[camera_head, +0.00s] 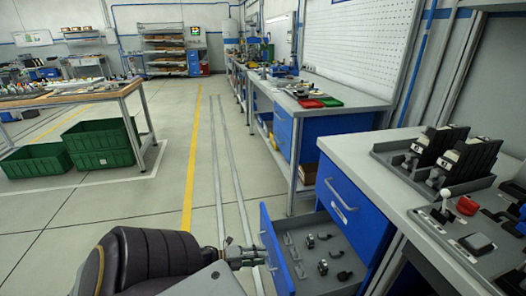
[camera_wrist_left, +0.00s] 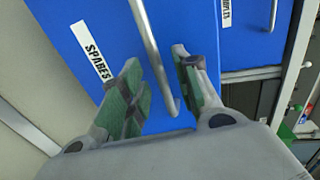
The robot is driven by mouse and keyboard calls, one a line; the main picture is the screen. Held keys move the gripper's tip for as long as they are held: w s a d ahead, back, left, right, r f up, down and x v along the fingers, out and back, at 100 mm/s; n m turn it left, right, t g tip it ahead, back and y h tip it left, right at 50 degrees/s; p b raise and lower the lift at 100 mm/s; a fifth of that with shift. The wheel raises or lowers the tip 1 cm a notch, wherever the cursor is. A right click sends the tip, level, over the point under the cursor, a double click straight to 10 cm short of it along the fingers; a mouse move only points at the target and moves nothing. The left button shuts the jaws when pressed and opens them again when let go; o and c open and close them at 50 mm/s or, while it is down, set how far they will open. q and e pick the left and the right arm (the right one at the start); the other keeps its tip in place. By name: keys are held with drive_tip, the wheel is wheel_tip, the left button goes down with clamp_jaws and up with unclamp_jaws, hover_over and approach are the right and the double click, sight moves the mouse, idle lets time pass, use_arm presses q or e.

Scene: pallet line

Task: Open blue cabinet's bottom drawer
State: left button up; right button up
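The blue cabinet (camera_head: 352,207) stands at the right under a grey worktop. Its bottom drawer (camera_head: 318,262) is pulled out, and several small metal and black parts lie on its grey floor. The drawer above it, with a silver handle (camera_head: 341,195), is shut. My left gripper (camera_head: 245,257) is at the outer face of the bottom drawer's front (camera_head: 274,258). In the left wrist view the gripper (camera_wrist_left: 160,92) is open, with a green-padded finger on each side of the bar handle (camera_wrist_left: 151,50). The blue front there bears a "SPARES" label (camera_wrist_left: 92,52). My right gripper is not in view.
Black holders (camera_head: 440,160) and a control panel (camera_head: 470,232) sit on the worktop at right. A second blue-fronted bench (camera_head: 283,130) stands behind. Green crates (camera_head: 100,145) lie by a table at left. The floor between is clear.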

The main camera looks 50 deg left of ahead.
use_arm(q)
drive_tip(key=v, duration=0.9)
drive_tip(key=shift+s+a, duration=0.15)
drive_tip(key=shift+s, duration=0.2)
idle(0.4)
